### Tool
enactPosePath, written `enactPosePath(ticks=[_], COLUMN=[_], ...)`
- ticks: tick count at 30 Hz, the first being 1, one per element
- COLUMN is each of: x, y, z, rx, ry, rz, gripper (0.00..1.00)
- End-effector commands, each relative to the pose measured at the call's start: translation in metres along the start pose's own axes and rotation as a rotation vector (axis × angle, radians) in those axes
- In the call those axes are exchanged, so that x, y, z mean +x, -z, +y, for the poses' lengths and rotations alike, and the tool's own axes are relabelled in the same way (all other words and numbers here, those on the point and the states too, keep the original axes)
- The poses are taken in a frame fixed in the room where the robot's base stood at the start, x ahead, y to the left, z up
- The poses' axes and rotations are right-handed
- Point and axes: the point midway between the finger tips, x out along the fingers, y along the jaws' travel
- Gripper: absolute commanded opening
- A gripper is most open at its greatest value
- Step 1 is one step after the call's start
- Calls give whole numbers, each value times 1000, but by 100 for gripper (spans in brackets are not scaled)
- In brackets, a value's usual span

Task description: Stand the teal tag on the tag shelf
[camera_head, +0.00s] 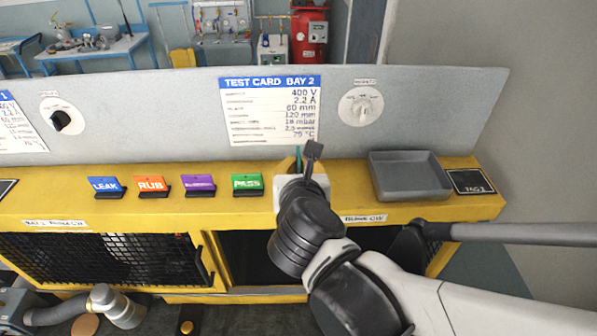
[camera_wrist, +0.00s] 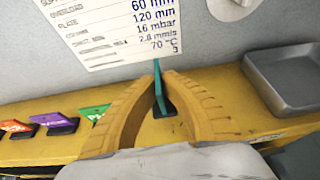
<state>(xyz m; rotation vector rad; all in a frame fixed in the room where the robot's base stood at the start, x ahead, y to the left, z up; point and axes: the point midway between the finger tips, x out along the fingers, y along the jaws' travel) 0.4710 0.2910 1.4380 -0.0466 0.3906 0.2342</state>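The thin teal tag (camera_wrist: 158,84) stands upright and edge-on between the yellow-brown fingertips of my gripper (camera_wrist: 160,78). The fingers close in on it from both sides with no clear gap, and its dark foot shows between them. In the head view only a teal sliver (camera_head: 298,158) shows, and my gripper (camera_head: 300,165) and wrist hide the rest. The tag is over the yellow ledge (camera_head: 345,185), in front of the test card. I cannot tell whether its foot touches the ledge. No part is clearly marked as the tag shelf.
Blue LEAK (camera_head: 105,185), orange RUB (camera_head: 152,185), purple (camera_head: 198,184) and green PASS (camera_head: 246,183) tags stand left of my gripper. A grey tray (camera_head: 410,177) and a black label plate (camera_head: 470,181) are at the right. The grey panel (camera_head: 180,110) rises behind.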

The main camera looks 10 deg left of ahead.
Motion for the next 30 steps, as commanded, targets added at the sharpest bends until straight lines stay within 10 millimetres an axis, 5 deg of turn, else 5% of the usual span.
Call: enactPosePath(ticks=[11, 23, 26, 30], x=[18, 20, 19, 19], y=[37, 43, 42, 42], z=[5, 4, 4, 4], rx=[0, 0, 0, 0], ry=[1, 1, 1, 1], rz=[0, 0, 0, 0], gripper=[0, 0, 25, 27])
